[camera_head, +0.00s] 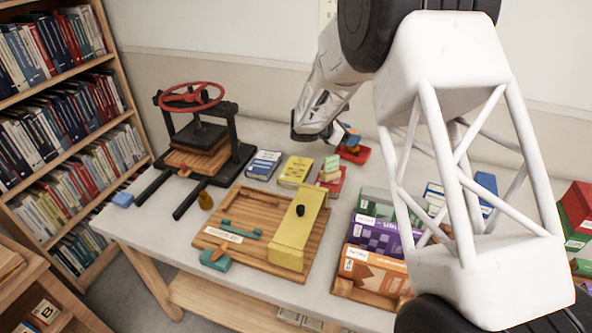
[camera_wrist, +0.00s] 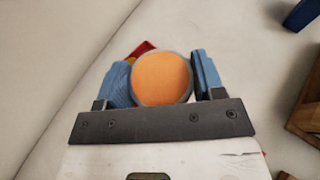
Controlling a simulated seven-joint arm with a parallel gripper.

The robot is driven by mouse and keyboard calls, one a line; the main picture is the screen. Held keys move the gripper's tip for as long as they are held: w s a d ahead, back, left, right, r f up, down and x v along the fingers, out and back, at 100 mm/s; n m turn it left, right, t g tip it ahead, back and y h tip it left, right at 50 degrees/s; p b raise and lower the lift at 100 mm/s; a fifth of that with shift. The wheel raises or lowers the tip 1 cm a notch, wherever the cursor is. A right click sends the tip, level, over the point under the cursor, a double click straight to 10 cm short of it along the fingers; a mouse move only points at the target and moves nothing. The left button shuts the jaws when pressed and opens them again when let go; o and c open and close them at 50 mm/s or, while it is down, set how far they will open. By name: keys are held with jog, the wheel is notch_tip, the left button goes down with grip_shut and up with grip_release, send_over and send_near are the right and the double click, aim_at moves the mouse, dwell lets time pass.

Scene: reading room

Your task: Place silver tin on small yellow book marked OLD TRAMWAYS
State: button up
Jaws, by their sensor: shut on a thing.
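My gripper (camera_wrist: 163,80) has blue fingers shut on a round tin (camera_wrist: 161,78), one finger on each side. The tin shows a flat orange face with a thin grey rim; its sides are hidden. In the head view my gripper (camera_head: 349,139) is at the back of the table, over or beside a red tray (camera_head: 354,155), and the tin is too small there to make out clearly. A small yellow book (camera_head: 296,170) lies flat left of the gripper and nearer the front. Its cover print is too small to read.
A blue-white book (camera_head: 263,165) and a red book with small blocks (camera_head: 331,182) flank the yellow book. A black press with a red wheel (camera_head: 191,97) stands left. A wooden board with a yellow bar (camera_head: 290,236) lies in front. Boxed books (camera_head: 377,268) are right.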

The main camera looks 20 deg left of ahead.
jog(key=s+a+n+t+y, duration=0.1)
jog(key=s+a, duration=0.4)
jog(key=a, duration=0.3)
jog(key=s+a+r+n, duration=0.1)
jog(key=s+a, duration=0.4)
jog(key=a, duration=0.3)
jog(key=shift+t+y, duration=0.4)
send_over(296, 169)
jog(key=shift+s+f, duration=0.1)
jog(key=shift+f, duration=2.95)
jog(key=shift+f, duration=1.85)
jog(key=shift+f, duration=0.15)
jog(key=o, duration=1)
jog(key=shift+c, duration=0.2)
